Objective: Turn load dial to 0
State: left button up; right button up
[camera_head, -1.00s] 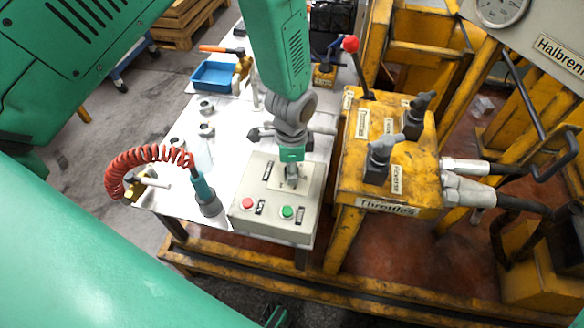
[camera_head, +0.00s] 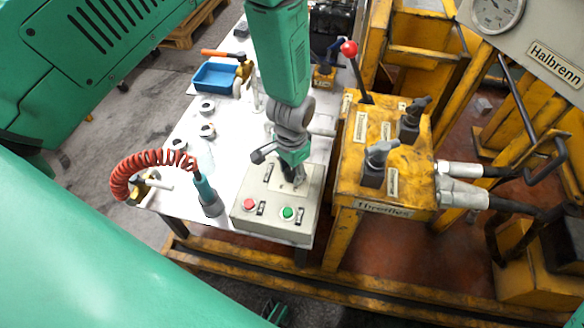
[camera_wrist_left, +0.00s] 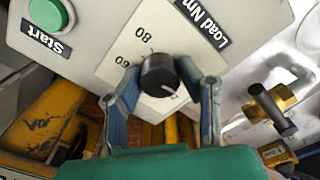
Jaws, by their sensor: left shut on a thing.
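The black load dial (camera_wrist_left: 160,75) sits on a white scale plate under the "Load Nm" label (camera_wrist_left: 205,20) in the left wrist view. Its white mark points toward the lower right of that view, away from the visible 60 and 80. My left gripper (camera_wrist_left: 162,88) has its two blue-grey fingers on either side of the dial and is shut on it. In the head view my left gripper (camera_head: 294,178) reaches down to the pale control box (camera_head: 266,227) and hides the dial. My right gripper is not in view.
The box front carries a red button (camera_head: 249,204) and a green start button (camera_head: 288,213). A red coiled hose (camera_head: 150,158) stands left of the box. The yellow throttle block (camera_head: 352,178) with levers is close on the right. A blue tray (camera_head: 214,76) lies farther back.

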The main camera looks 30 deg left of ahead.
aim_at(292, 171)
pick_arm(q)
jog(key=shift+n+p, duration=0.45)
jog(key=shift+n, duration=1.65)
jog(key=o, duration=1.1)
jog(key=shift+w+r, duration=0.1)
jog(key=shift+r, duration=0.25)
notch_tip(292, 171, up, 11)
jog(key=shift+r, duration=0.1)
